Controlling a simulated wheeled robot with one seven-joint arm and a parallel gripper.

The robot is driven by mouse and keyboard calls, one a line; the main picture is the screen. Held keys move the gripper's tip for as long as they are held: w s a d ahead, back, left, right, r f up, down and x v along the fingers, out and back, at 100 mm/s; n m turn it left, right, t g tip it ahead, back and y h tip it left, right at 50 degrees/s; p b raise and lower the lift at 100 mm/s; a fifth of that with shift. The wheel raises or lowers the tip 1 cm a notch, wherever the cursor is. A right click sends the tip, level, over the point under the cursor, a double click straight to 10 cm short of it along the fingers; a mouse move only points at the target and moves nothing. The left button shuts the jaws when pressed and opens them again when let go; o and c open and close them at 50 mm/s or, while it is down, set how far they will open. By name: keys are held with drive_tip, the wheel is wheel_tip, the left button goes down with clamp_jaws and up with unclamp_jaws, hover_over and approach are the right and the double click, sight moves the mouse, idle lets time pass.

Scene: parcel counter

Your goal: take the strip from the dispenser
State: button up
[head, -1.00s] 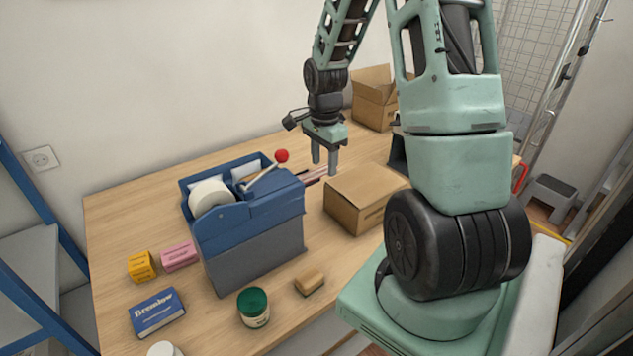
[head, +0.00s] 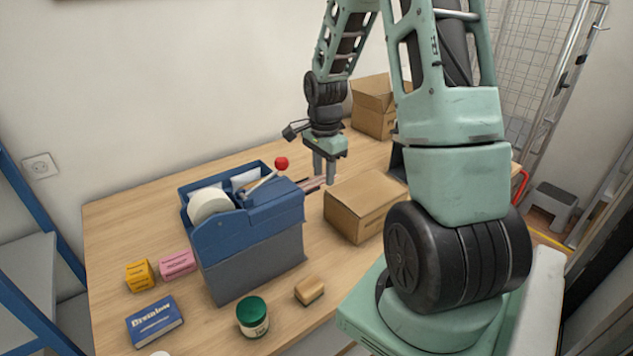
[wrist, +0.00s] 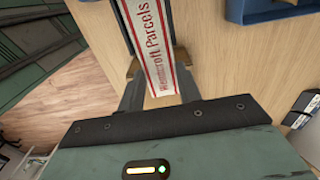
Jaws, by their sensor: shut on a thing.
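The dispenser (head: 252,250) is a blue and grey box on the counter, with a white roll (head: 209,206) inside and a red-knobbed lever (head: 281,163) on top. The paper strip (head: 311,184) sticks out of its right side. My gripper (head: 324,182) points down at the strip's outer end, just right of the dispenser. In the wrist view the strip (wrist: 151,40) is white with red edges and red lettering. It runs between the two fingers of my gripper (wrist: 158,70), which are shut on it, and leaves the picture at the top.
A closed carton (head: 365,205) stands just right of the gripper, and an open carton (head: 374,107) stands at the back. A green-lidded jar (head: 253,316), a wood-topped block (head: 309,290) and small boxes (head: 155,321) lie in front. The counter's back left is clear.

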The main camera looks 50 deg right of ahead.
drive_tip(key=shift+s+d+r+p, duration=0.1)
drive_tip(key=shift+d+r+p, duration=0.2)
drive_tip(key=shift+r+p, duration=0.45)
drive_tip(key=shift+d+r+p, duration=0.25)
drive_tip(key=shift+r+p, duration=0.35)
drive_tip(key=shift+r, duration=0.2)
drive_tip(key=shift+r, duration=0.15)
wheel_tip(320, 180, up, 9)
drive_tip(key=a+p, duration=0.1)
drive_tip(key=p, duration=0.5)
drive_tip(key=shift+f, duration=0.2)
drive_tip(key=shift+a, duration=0.1)
